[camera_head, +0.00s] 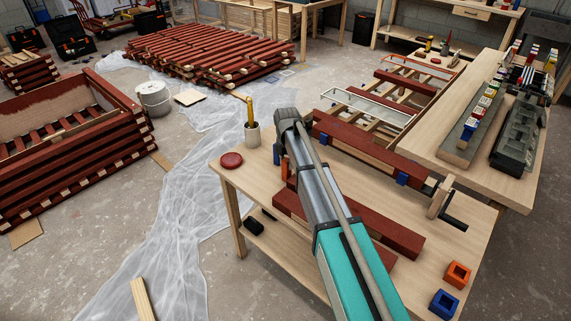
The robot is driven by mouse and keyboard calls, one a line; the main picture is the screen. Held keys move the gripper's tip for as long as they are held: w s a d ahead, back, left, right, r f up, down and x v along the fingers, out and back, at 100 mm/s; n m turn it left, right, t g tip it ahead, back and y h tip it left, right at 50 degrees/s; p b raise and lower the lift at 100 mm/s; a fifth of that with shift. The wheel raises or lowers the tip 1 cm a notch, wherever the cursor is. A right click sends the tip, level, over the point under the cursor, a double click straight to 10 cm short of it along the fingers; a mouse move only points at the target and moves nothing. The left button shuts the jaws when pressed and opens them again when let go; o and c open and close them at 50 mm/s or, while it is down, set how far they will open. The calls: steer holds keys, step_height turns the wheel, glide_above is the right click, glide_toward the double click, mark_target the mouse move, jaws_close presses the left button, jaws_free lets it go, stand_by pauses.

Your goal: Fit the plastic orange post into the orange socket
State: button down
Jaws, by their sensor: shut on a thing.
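The orange socket (457,274) is a small square block with an open top, near the right front corner of the workbench. A small patch of orange (284,169) shows just left of my arm, beside the dark red battens; it may be part of the orange post, but most of it is hidden. My arm runs from the lower middle up to a dark grey joint above the bench's back edge.
A blue socket (444,303) stands just in front of the orange one. Dark red battens (402,235) lie across the workbench (476,210), with a clamped batten (365,151) behind. A red lid (231,160) and a brush pot (252,134) sit at the left.

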steer(key=shift+r+p, duration=1.15)
steer(key=shift+r, duration=0.15)
steer(key=s+d+r+p, duration=0.2)
steer(key=s+r+p, duration=0.8)
steer(key=s, duration=0.4)
